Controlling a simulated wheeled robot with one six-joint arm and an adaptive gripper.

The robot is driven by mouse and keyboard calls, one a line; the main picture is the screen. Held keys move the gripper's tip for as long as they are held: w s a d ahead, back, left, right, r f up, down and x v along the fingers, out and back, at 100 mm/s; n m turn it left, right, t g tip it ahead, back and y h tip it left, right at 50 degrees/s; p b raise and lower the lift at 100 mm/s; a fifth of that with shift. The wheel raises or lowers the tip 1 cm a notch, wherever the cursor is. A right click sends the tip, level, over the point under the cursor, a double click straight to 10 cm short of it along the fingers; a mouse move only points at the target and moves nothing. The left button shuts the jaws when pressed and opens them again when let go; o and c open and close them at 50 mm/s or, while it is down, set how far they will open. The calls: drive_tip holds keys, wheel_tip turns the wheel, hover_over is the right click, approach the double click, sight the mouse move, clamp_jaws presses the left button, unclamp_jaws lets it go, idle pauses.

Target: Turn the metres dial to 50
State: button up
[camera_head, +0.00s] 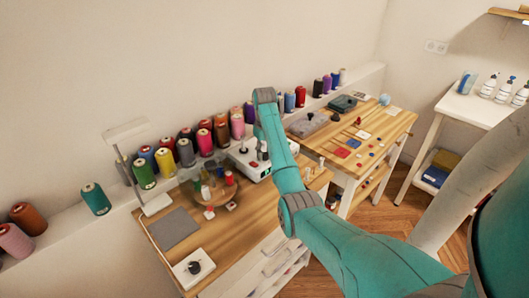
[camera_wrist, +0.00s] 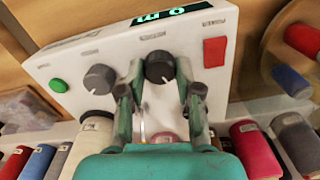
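A white winding machine (camera_head: 247,166) stands on the wooden table; my arm hides part of it. In the wrist view its white panel (camera_wrist: 75,65) carries a dark grey dial (camera_wrist: 160,66) with a white pointer mark and a second dark dial (camera_wrist: 99,79) to the left. I cannot read their labels. A lit green display (camera_wrist: 159,20) appears to read 0 m, seen tilted. My gripper (camera_wrist: 160,72) is open, its two fingers on either side of the middle dial. Narrow gaps seem to show between fingertips and dial; contact is unclear. The head view hides the fingers.
The panel also has a green button (camera_wrist: 59,85) and a red switch (camera_wrist: 214,52). Thread spools (camera_head: 204,142) line the back ledge. A round spool stand (camera_head: 210,190), a lamp (camera_head: 128,150) and a grey mat (camera_head: 174,228) are left of the machine.

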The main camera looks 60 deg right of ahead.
drive_tip(key=o, duration=0.3)
